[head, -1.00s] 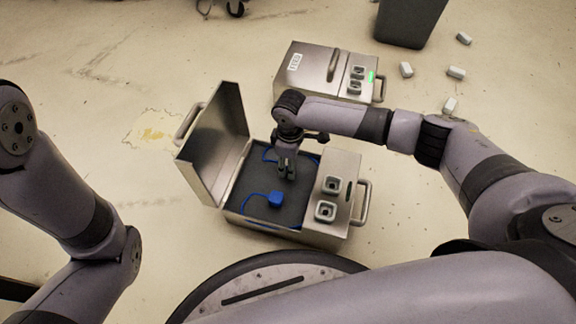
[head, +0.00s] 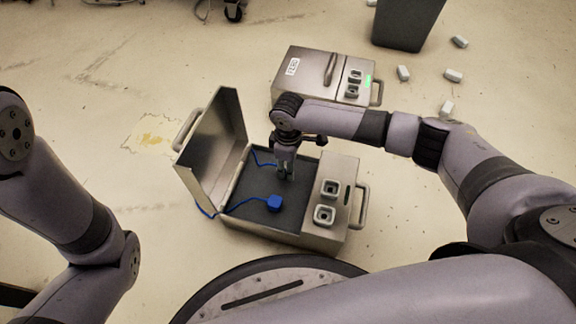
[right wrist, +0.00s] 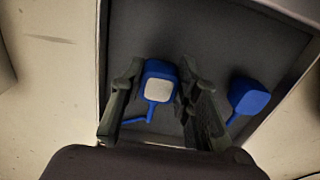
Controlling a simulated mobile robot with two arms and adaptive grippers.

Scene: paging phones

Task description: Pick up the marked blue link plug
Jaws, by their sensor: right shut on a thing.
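The marked blue link plug (right wrist: 158,88), with a pale square on its top, is between the fingers of my right gripper (right wrist: 160,98) in the right wrist view. My right gripper (head: 285,174) is shut on it, inside the open metal case (head: 290,233). In the head view the gripper hides most of this plug. A second blue plug (head: 274,203), with no pale square showing, lies on the dark case floor nearer to me. It also shows right of the gripper in the right wrist view (right wrist: 247,96). My left gripper is out of view.
The open case's lid (head: 215,145) stands up at left. Its right panel has two sockets (head: 325,214). A closed metal case (head: 310,68) with a green light stands behind. A dark bin (head: 408,22) and several pale blocks (head: 453,75) are at back right.

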